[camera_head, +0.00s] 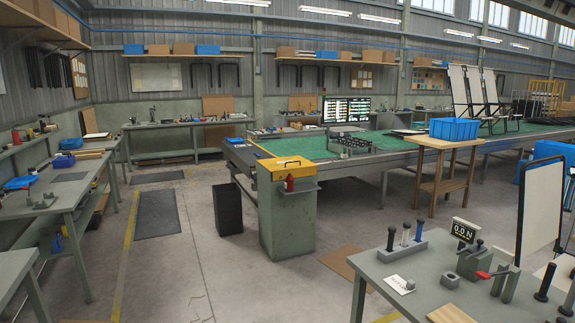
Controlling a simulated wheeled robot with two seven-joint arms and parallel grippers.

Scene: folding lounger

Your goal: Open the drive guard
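A yellow cover, which looks like the drive guard (270,172), lies at the near left end of the long green conveyor (310,147). It appears closed, flat on top of a grey-green cabinet (285,222). A small dark handle (289,162) shows on its top face. A red bottle-like object (290,183) sits at its front side on a small grey shelf (304,187). Neither of my grippers is in view.
A black bin (228,209) stands left of the cabinet. A workbench with tools (430,285) fills the near right. A wooden table (436,142) holds a blue crate (454,129). Open concrete floor (190,270) lies in front and left.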

